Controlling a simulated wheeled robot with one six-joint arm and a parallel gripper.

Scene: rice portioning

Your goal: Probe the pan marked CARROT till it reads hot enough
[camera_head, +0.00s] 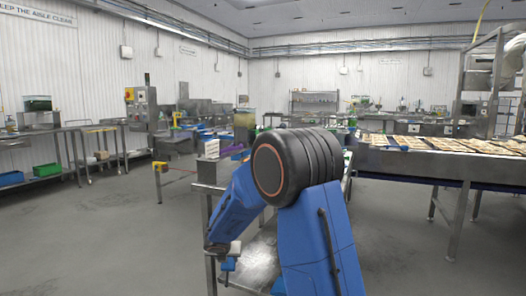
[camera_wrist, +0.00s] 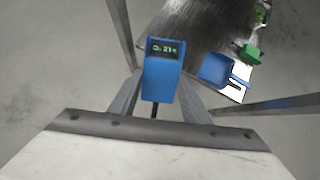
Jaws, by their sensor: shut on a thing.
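My gripper (camera_head: 222,252) hangs low at the left side of the steel table, below my blue arm. It is shut on a blue probe thermometer (camera_wrist: 160,88), which also shows as a small blue piece in the head view (camera_head: 228,265). The thermometer's dark display faces the wrist camera with green digits that look like 21; the rest is too small to read surely. Its dark stem points toward the gripper body in the wrist view, and its tip is hidden. I cannot make out a pan marked CARROT in either view.
A steel table (camera_head: 262,262) stands beside my gripper, partly behind my arm. In the wrist view a blue object (camera_wrist: 213,68) and a green one (camera_wrist: 250,53) lie to the right. A conveyor (camera_head: 420,165) with several trays runs at right. The floor at left is clear.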

